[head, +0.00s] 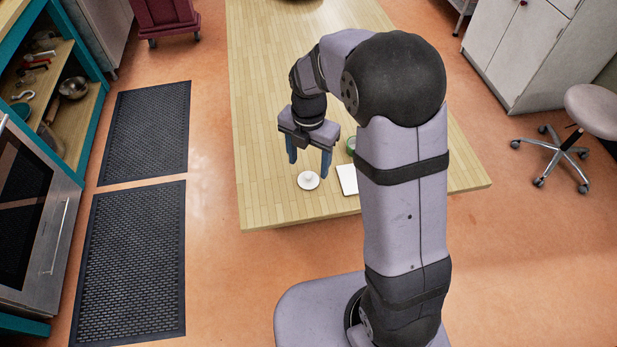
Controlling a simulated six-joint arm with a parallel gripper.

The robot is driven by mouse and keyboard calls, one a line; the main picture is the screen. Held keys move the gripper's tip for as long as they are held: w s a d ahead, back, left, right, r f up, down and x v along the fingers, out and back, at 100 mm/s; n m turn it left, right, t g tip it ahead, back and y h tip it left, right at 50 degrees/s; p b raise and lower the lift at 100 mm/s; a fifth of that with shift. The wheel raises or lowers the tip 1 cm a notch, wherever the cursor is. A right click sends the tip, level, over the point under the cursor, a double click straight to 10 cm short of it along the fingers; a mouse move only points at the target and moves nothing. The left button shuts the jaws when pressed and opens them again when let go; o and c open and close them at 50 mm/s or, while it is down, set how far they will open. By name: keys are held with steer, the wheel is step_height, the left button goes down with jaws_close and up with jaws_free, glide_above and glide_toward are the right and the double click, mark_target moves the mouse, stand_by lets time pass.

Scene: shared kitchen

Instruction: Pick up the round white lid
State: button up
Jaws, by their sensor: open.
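The round white lid (308,181) lies on the wooden table near its front edge, with a small knob on its top. My gripper (309,165) is open and points down, its two blue fingers apart. In the head view it appears above and just behind the lid, with nothing between the fingers. I cannot tell its exact height over the table.
A white flat item (347,179) lies just right of the lid, partly hidden by my arm. A green round thing (351,144) shows behind it, also partly hidden.

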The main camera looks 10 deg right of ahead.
mark_target(309, 175)
steer(key=shift+w+f+p, duration=0.2)
steer(key=shift+f+p, duration=1.15)
steer(key=shift+f, duration=1.65)
steer(key=c, duration=1)
